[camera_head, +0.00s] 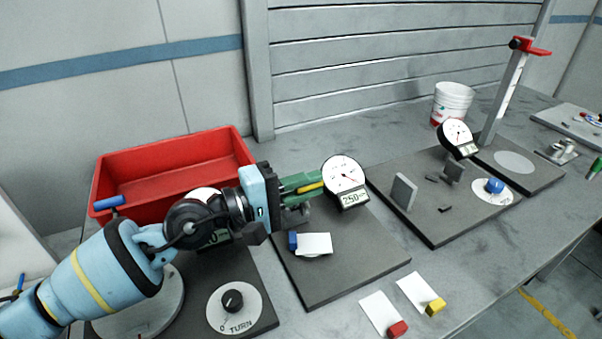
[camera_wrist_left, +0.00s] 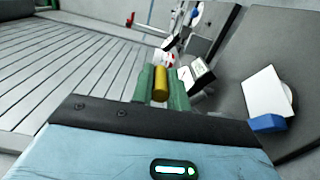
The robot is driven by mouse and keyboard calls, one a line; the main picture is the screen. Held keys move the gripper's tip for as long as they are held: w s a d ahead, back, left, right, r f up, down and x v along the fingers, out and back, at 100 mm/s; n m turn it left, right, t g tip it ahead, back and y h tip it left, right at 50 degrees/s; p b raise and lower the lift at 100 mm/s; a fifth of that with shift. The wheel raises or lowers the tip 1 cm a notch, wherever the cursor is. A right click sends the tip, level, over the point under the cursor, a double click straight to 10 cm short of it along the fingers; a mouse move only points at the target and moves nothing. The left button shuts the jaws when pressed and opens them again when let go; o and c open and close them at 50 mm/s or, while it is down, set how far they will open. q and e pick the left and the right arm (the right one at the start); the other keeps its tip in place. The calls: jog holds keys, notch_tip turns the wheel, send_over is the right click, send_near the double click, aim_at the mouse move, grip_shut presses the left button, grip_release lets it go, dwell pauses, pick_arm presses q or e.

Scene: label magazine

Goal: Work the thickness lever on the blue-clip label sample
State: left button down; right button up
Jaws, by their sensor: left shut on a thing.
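The thickness gauge (camera_head: 345,175) has a round white dial and a small display that seems to read 250. It stands on a dark base plate (camera_head: 345,270). A white label (camera_head: 316,244) with a blue clip (camera_head: 292,240) lies on that plate below the gauge. In the left wrist view the label (camera_wrist_left: 266,92) and blue clip (camera_wrist_left: 267,123) show at right, apart from the fingers. My left gripper (camera_head: 303,190) has green fingers and is shut on the yellow lever (camera_wrist_left: 160,84) beside the gauge. My right gripper is in neither view.
A red bin (camera_head: 170,165) stands behind my left arm. A knob (camera_head: 232,300) marked TURN sits at front left. Labels with a red clip (camera_head: 397,328) and a yellow clip (camera_head: 435,306) lie in front. A second dial stand (camera_head: 457,135) and white bucket (camera_head: 452,102) are at right.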

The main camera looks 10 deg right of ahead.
pick_arm(q)
jog(key=shift+s+d+f+m, duration=0.15)
jog(key=shift+s+f+m, duration=0.15)
jog(key=shift+s+m, duration=0.2)
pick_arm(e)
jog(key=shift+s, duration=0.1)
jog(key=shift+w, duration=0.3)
pick_arm(q)
jog(key=c, duration=1.4)
grip_release()
jog(key=shift+o, duration=0.2)
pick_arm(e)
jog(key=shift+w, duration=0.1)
